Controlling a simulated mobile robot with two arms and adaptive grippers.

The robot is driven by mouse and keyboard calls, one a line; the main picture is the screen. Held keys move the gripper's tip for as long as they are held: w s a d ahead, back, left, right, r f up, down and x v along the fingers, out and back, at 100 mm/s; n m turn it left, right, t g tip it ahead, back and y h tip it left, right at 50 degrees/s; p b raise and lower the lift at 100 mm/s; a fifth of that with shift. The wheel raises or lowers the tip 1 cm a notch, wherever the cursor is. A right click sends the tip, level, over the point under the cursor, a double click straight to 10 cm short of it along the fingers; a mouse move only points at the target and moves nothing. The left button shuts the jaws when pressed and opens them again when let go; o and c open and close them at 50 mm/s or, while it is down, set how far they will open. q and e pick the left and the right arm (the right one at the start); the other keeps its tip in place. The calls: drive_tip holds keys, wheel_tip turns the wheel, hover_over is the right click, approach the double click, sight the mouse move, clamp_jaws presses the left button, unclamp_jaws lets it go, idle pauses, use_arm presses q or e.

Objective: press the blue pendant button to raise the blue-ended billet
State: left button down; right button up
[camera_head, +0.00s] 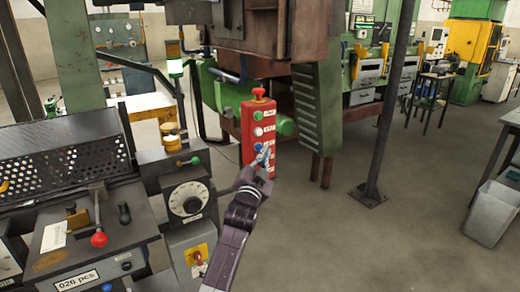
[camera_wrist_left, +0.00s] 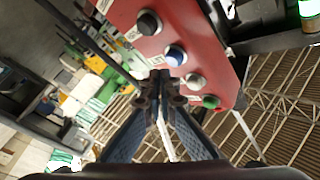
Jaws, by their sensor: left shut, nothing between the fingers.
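The red pendant box (camera_head: 247,137) hangs upright near the middle of the head view, with a red mushroom button (camera_head: 258,93) on top. Its face carries a green, a white and a blue button in a column. In the left wrist view the blue button (camera_wrist_left: 175,55) sits between a black button (camera_wrist_left: 149,22) and a white button (camera_wrist_left: 195,81); a green button (camera_wrist_left: 211,101) lies beyond. My left gripper (camera_head: 265,155) is shut and empty, its tips close in front of the pendant near the blue button. I cannot tell whether they touch. I cannot clearly make out the blue-ended billet.
A control console (camera_head: 75,205) with a dial box (camera_head: 187,200) stands left of my left arm. Green and rusty machinery is behind the pendant. A dark post (camera_head: 385,130) stands to the right. The floor (camera_head: 350,240) at right front is clear, with a grey bin (camera_head: 492,215) at the edge.

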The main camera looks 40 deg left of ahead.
use_arm(q)
drive_tip(key=shift+a, duration=0.15)
drive_tip(key=shift+w+a, duration=0.15)
drive_tip(key=shift+a, duration=0.1)
